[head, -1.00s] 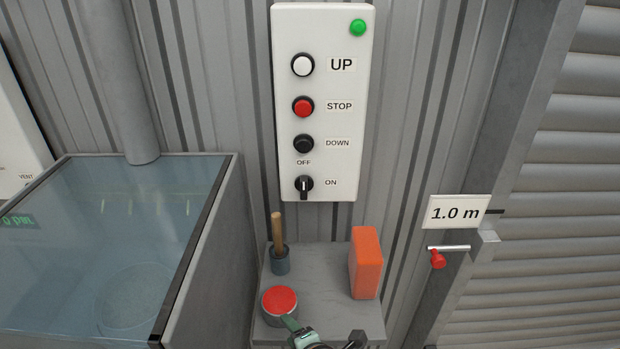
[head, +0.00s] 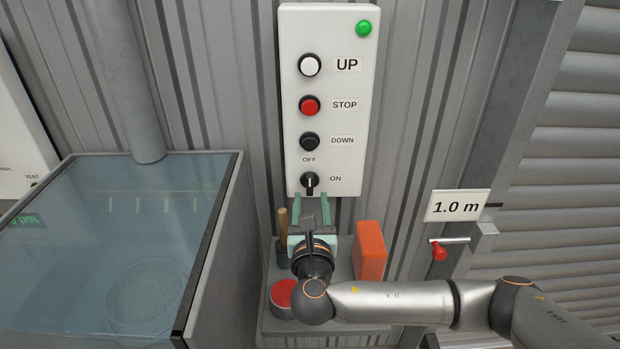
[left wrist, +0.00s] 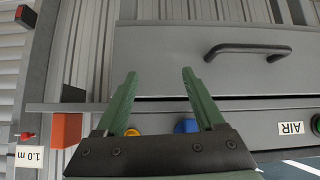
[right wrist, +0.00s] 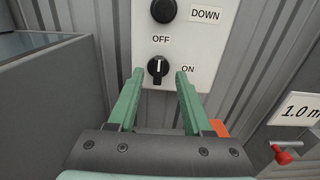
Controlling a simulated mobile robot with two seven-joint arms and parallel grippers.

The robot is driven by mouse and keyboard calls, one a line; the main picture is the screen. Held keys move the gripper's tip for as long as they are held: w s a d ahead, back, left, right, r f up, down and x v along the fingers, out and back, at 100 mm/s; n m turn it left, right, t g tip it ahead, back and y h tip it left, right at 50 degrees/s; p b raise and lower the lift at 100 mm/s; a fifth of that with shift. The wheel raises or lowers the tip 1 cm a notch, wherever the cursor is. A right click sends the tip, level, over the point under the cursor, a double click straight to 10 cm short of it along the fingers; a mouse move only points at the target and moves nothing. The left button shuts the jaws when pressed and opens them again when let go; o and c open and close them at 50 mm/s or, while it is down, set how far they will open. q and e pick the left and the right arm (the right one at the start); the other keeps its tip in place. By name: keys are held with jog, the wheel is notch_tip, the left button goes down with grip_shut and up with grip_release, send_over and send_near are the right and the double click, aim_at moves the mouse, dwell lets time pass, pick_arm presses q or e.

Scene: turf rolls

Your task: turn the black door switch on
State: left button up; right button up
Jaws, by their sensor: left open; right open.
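The black door switch (head: 310,183) is a rotary knob at the bottom of the white control panel (head: 340,20), with OFF printed above it and ON to its right. Its white pointer line stands upright, towards OFF. My right gripper (head: 311,197) is open just below the knob in the head view. In the right wrist view the knob (right wrist: 157,69) shows beyond the open, empty fingertips (right wrist: 160,74), slightly left of their middle. My left gripper (left wrist: 160,75) is open and empty in the left wrist view, in front of a grey drawer with a black handle; the head view does not show it.
Below the panel, a grey shelf (head: 345,268) holds an orange block (head: 370,250), a red-topped tin (head: 284,293) and a wooden-handled tool (head: 283,222). A glass-topped box (head: 100,240) stands left. A red-knobbed lever (head: 439,252) is on the right under a "1.0 m" sign.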

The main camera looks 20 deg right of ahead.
aim_at(310, 179)
jog(key=x, duration=0.7)
jog(key=shift+w+p, duration=0.35)
jog(key=shift+f, duration=0.1)
grip_shut()
